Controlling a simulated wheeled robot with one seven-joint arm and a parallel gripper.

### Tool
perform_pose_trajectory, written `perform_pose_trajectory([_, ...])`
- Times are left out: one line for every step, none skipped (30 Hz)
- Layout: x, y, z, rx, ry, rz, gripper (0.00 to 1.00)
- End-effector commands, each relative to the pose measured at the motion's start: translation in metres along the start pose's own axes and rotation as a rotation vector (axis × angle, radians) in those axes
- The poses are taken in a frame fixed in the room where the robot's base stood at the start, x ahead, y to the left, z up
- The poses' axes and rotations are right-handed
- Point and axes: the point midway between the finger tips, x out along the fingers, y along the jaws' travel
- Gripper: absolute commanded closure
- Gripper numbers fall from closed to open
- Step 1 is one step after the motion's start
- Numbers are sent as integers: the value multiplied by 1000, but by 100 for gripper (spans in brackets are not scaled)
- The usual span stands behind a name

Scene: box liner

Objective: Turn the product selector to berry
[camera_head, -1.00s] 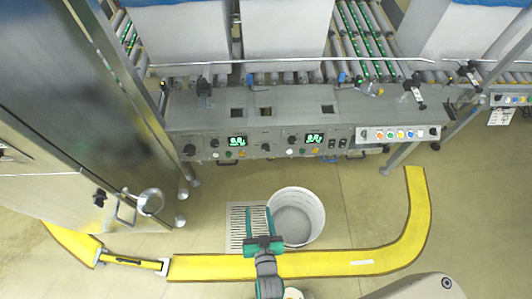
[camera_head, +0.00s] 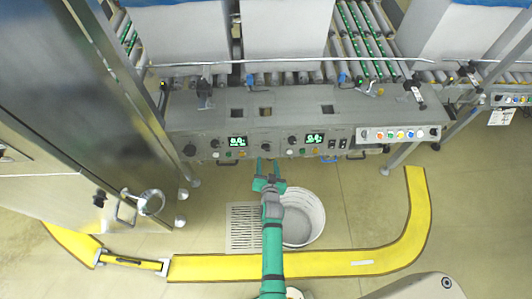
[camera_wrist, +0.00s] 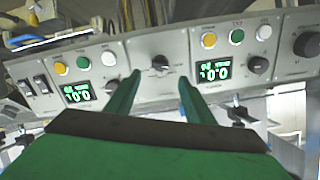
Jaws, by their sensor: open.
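A dark selector knob (camera_wrist: 160,63) sits on the middle section of the grey control panel (camera_wrist: 100,58), straight ahead of my gripper (camera_wrist: 159,84) in the wrist view. I cannot read the labels around it, so I cannot tell which product it points to. In the head view the middle knob (camera_head: 265,146) is on the panel's front face, just beyond my gripper (camera_head: 268,167). My green fingers are open and empty, one to each side of the knob in the wrist view. They appear short of it.
Lit displays (camera_head: 237,141) (camera_head: 314,138), coloured buttons and other knobs (camera_head: 190,150) flank the middle knob. A white bucket (camera_head: 300,228) stands on the floor below, beside a drain grate (camera_head: 242,220). A steel cabinet (camera_head: 70,130) stands at left.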

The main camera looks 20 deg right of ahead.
Motion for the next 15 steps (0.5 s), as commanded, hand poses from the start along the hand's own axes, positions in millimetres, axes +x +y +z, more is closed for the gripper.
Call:
perform_pose_trajectory([10,-1,-1,1,1,-1,52])
perform_pose_trajectory([15,-1,-1,1,0,-1,52])
perform_pose_trajectory([22,-1,-1,1,0,-1,52])
perform_pose_trajectory([26,-1,-1,0,0,-1,52])
perform_pose_trajectory([31,-1,-1,0,0,-1,52])
perform_pose_trajectory([37,0,-1,2,0,-1,52])
perform_pose_trajectory([42,0,-1,1,1,-1,52])
perform_pose_trajectory([46,0,-1,1,1,-1,52])
perform_pose_trajectory([52,0,-1,2,0,0,52])
perform_pose_trajectory([56,0,0,0,-1,0,52])
perform_pose_trajectory([59,0,-1,2,0,0,52])
perform_pose_trajectory([63,0,0,1,0,0,52])
perform_pose_trajectory([66,0,0,2,0,0,52])
perform_pose_trajectory([69,0,0,2,1,-1,52])
perform_pose_trajectory([72,0,0,1,0,-1,52])
